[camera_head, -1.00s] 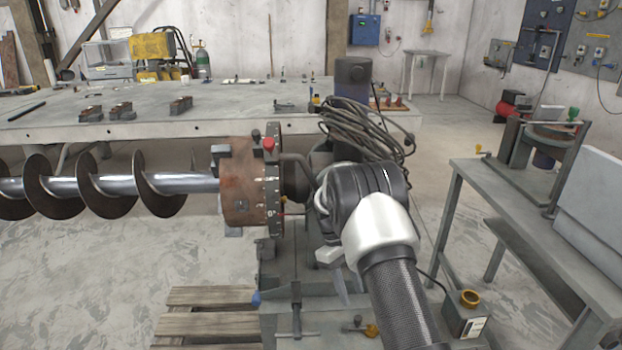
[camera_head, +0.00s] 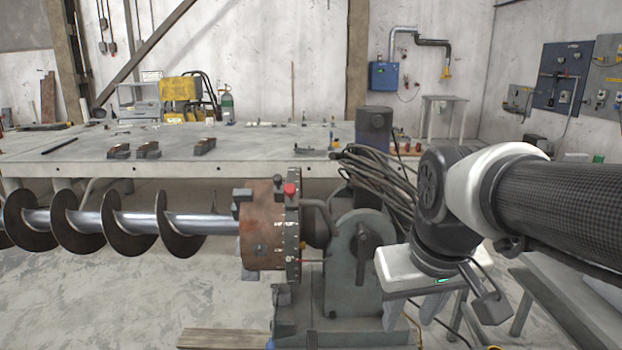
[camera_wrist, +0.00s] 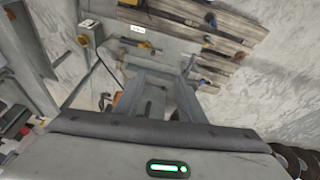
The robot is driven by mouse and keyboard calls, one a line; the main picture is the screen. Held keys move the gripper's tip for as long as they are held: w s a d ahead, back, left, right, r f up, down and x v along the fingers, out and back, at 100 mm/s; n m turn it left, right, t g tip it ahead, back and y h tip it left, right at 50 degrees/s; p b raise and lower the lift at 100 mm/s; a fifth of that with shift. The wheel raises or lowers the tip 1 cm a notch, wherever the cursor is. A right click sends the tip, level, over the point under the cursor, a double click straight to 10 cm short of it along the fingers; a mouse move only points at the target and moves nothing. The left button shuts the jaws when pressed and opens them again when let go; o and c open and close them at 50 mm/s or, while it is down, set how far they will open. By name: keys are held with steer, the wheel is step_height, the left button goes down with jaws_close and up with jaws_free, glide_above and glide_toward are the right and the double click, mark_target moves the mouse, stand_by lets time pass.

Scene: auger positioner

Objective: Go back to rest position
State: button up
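The dark spiral auger (camera_head: 115,222) lies level at the left, its shaft meeting the rusty round chuck (camera_head: 262,228) of the positioner. The grey positioner housing (camera_head: 350,268) stands right of the chuck, with a red knob (camera_head: 290,189) at the chuck's top. My gripper (camera_head: 438,320) hangs right of the housing, fingers pointing down, clear of the auger. In the wrist view my gripper (camera_wrist: 158,88) shows two fingers apart with nothing seen between them. The auger's edge shows at that view's lower right corner.
A long grey workbench (camera_head: 60,173) with small clamps runs behind the auger. A cable bundle (camera_head: 375,178) hangs close to my arm. A grey side table (camera_head: 560,290) stands under my arm at the right. A wooden pallet (camera_head: 215,338) lies on the floor.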

steer(key=s+m+t, duration=0.1)
steer(key=s+t, duration=0.1)
steer(key=s, duration=0.4)
step_height(320, 180, up, 20)
steer(key=p, duration=2)
steer(key=shift+s+a+p, duration=0.15)
steer(key=shift+s+p, duration=0.15)
steer(key=shift+p, duration=0.05)
